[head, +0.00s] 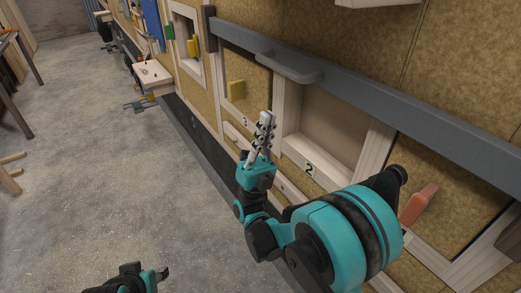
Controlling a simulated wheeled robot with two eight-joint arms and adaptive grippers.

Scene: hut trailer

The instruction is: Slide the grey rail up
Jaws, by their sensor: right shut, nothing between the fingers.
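The grey rail (375,92) is a long flat bar. It runs slantwise across the tan wall panels from the upper middle to the right edge. A grey bow handle (290,70) sticks out from it. My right gripper (266,122) is shut and empty, its fingers pointing up. In the picture it lies below the handle, and it looks apart from the rail. My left gripper (159,276) is only partly in view at the bottom edge, low and far from the rail; its fingers are not clear.
An orange handle (418,204) is at the right. A small wooden shelf (152,76) juts out farther along. The concrete floor (110,150) at left is mostly clear.

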